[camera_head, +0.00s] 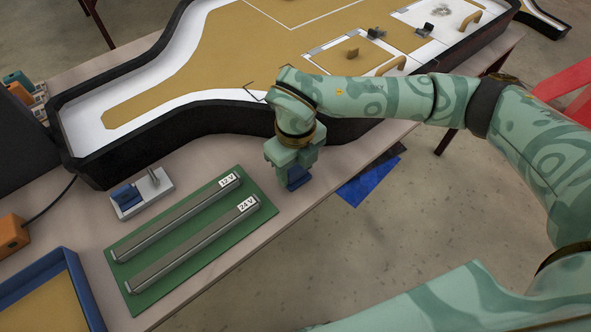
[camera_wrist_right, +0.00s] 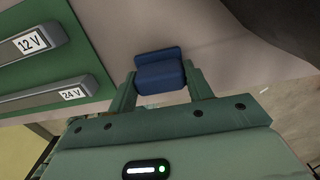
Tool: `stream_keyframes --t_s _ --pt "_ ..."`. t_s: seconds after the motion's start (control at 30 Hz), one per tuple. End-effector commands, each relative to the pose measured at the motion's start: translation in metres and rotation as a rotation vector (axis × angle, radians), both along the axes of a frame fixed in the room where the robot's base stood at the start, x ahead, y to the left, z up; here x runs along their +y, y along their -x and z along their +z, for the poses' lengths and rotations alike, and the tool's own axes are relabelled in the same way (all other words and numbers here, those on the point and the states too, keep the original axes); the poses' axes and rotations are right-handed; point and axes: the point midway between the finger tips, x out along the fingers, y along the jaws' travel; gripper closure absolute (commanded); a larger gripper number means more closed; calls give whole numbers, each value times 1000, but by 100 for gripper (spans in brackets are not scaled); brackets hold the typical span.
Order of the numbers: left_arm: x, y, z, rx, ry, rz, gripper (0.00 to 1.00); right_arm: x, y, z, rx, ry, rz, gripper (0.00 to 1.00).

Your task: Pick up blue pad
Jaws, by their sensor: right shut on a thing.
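The blue pad (camera_wrist_right: 160,72) is a small dark blue block with a raised back edge. It sits between the two fingers of my right gripper (camera_wrist_right: 168,92), which is shut on it. In the head view, the blue pad (camera_head: 298,178) shows below my right gripper (camera_head: 292,173), near the table's front edge and right of the green board. Part of it is hidden by the fingers, and I cannot tell if it touches the table. My left gripper is not in view.
The green board (camera_head: 190,245) carries two grey bars labelled 12 V and 24 V. A grey holder with a blue part (camera_head: 140,193) stands left of it. A black-rimmed lightbox (camera_head: 190,130) lies behind. A blue-edged tray (camera_head: 85,287) is at lower left.

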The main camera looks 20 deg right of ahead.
Motion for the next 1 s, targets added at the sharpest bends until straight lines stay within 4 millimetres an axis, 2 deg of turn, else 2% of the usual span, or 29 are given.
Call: stream_keyframes --t_s 0.23,0.43,0.67,0.8,1.0 --pt "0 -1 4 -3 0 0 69 0 0 8 -2 0 0 73" --pt "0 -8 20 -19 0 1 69 0 2 42 -7 1 1 73" --pt "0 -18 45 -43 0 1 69 -4 50 99 -8 -1 4 73" --pt "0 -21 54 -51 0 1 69 -7 90 113 -2 -1 5 73" --pt "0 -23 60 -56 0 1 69 -10 126 126 -1 0 2 73"
